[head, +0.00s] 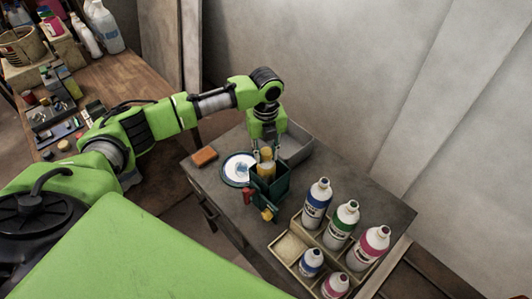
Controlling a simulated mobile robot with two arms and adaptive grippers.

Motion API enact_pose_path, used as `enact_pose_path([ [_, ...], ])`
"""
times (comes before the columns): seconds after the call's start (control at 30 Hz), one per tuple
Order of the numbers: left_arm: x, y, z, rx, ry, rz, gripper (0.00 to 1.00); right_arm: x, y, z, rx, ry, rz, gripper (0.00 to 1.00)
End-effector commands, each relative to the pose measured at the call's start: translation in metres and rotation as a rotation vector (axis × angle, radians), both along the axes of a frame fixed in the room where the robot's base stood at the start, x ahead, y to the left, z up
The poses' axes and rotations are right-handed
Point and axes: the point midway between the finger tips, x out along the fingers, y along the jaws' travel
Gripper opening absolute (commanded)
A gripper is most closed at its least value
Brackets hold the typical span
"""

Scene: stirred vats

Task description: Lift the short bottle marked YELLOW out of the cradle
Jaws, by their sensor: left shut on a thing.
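The short bottle with yellow on it (266,170) stands upright at the dark green cradle (271,190) on the grey table. Its lower part is hidden by the cradle wall, so I cannot tell how deep it sits. My left gripper (266,154) comes down from above and is shut on the top of this bottle. The label is too small to read. My right gripper is not in view.
A white dish with a blue rim (229,172) lies left of the cradle. A grey bin (301,149) stands behind. An orange block (204,156) lies farther left. A divided wooden crate (280,253) with several bottles stands at right front.

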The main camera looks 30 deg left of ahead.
Motion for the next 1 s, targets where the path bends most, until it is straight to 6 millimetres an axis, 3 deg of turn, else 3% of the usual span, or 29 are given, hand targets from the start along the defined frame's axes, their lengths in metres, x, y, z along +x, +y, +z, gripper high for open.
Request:
enact_pose_path([
  [1.0,0.001,0.000,0.065,-0.001,-0.002,0.000,0.05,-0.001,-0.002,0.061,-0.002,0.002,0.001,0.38],
])
